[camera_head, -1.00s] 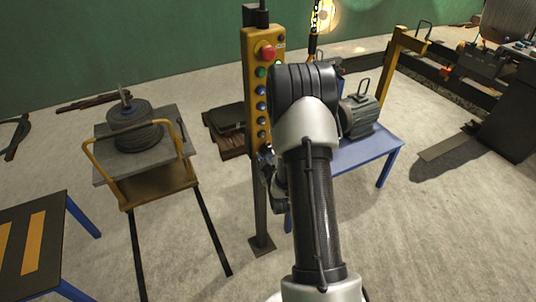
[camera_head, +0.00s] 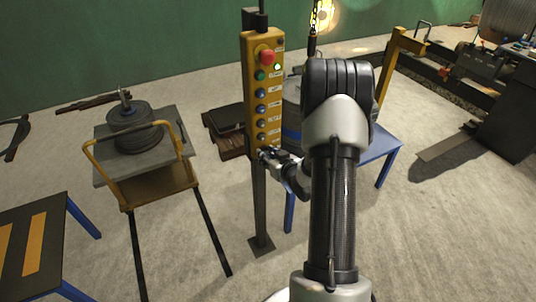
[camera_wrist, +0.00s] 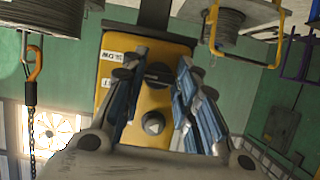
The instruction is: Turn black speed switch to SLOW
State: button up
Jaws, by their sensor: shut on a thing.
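The yellow control box (camera_head: 250,100) stands on a post in the head view, with a red button (camera_head: 267,57) at the top and a column of green and blue buttons below. My gripper (camera_head: 266,153) is at its lower end. In the wrist view the box face (camera_wrist: 122,75) appears upside down. The black speed switch (camera_wrist: 157,73) lies between my blue-padded fingertips, which are shut on it. A white label (camera_wrist: 110,57) beside it seems to read SLOW, inverted. A dark round button with a light arrow mark (camera_wrist: 153,123) is nearer the palm. The switch's exact angle is unclear.
A yellow cart with a cable reel (camera_head: 133,130) stands left of the box. A blue table (camera_head: 385,148) is behind my arm on the right. A dark table (camera_head: 30,235) is at lower left. Floor around the post is mostly clear.

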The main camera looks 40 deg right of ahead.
jog(key=shift+d+m+y+p, duration=0.1)
jog(key=shift+m+y+p, duration=0.45)
jog(key=shift+m, duration=0.35)
jog(key=shift+t, duration=0.3)
jog(key=o, duration=1.1)
jog(key=shift+c, duration=0.2)
jog(key=v, duration=1.2)
